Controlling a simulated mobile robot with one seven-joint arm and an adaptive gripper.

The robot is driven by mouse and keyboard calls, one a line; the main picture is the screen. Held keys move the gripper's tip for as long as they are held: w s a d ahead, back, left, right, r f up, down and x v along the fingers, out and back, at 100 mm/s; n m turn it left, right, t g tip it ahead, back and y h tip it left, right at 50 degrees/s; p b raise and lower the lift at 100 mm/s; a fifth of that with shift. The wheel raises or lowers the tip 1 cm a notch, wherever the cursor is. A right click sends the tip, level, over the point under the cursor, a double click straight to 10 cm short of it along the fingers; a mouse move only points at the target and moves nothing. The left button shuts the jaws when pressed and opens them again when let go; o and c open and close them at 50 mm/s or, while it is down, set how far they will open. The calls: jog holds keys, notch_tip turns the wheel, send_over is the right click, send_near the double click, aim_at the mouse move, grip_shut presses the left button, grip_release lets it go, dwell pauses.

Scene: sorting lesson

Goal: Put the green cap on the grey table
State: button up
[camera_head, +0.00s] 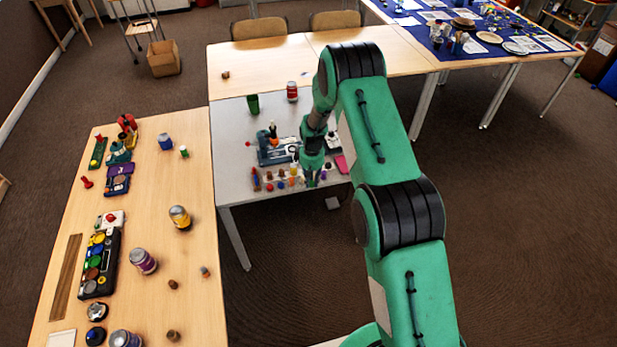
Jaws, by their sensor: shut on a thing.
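The grey table (236,195) stands in the middle, between the wooden tables. My gripper (312,177) is low over its front part, above or beside a row of small coloured pieces (281,184). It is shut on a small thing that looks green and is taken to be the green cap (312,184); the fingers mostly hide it. I cannot tell whether the held thing touches the table.
A blue tray (265,156) with tools, a green cup (253,104), a red can (292,92) and a pink item (342,163) stand on the grey table. The left wooden table (190,245) holds cans and a black tray (113,262). The grey table's left part is clear.

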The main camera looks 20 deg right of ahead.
jog(key=shift+w+d+f, duration=0.1)
jog(key=shift+w+f, duration=0.05)
jog(key=shift+w, duration=1.35)
jog(key=shift+w+f, duration=0.1)
jog(key=shift+w, duration=1.35)
jog(key=shift+f, duration=0.1)
jog(key=shift+s+f, duration=0.15)
jog(key=shift+f, duration=1.5)
jog(key=shift+f, duration=0.2)
jog(key=o, duration=0.7)
jog(key=shift+o, duration=0.2)
jog(key=shift+r, duration=0.15)
notch_tip(320, 180, up, 12)
